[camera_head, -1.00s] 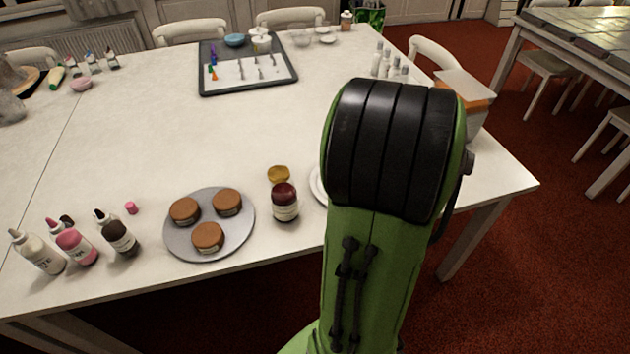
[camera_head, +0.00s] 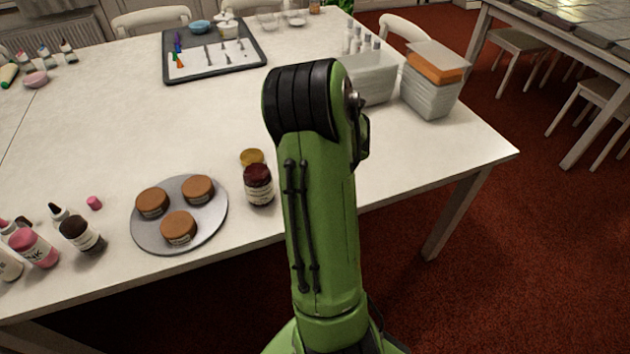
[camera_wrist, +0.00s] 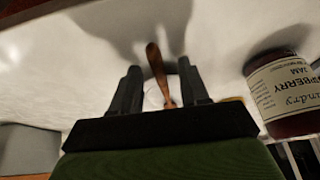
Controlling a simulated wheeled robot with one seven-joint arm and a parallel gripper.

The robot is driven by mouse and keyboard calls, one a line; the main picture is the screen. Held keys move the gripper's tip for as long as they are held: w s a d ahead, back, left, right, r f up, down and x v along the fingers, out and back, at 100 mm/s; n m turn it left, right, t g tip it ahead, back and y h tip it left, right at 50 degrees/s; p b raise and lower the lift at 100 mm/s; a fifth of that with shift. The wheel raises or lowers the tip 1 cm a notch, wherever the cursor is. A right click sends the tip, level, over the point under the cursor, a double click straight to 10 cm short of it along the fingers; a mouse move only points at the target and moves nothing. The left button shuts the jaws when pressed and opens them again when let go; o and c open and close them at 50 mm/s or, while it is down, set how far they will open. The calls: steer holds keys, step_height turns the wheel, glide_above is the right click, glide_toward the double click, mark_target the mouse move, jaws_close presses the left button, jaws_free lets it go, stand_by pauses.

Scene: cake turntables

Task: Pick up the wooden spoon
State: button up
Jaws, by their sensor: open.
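The wooden spoon (camera_wrist: 156,62) shows in the wrist view as a narrow brown piece running between the two fingers of my gripper (camera_wrist: 160,68). The fingers are apart, one on each side of it. I cannot tell how far the spoon is from the fingers in depth, and its lower part is partly hidden by my gripper. A pale round shape, perhaps a plate, shows faintly by the spoon. In the head view my arm hides the spoon and the gripper.
A raspberry jam jar (camera_wrist: 285,92) stands close on the right in the wrist view; it is the dark red jar (camera_head: 258,186) in the head view. A yellow-lidded jar (camera_head: 251,157) and a grey turntable with cakes (camera_head: 140,236) are left of my arm.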

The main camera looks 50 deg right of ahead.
jaws_close()
stand_by(0.3)
step_height(320, 180, up, 10)
steer(key=p, duration=0.3)
steer(key=shift+p, duration=0.4)
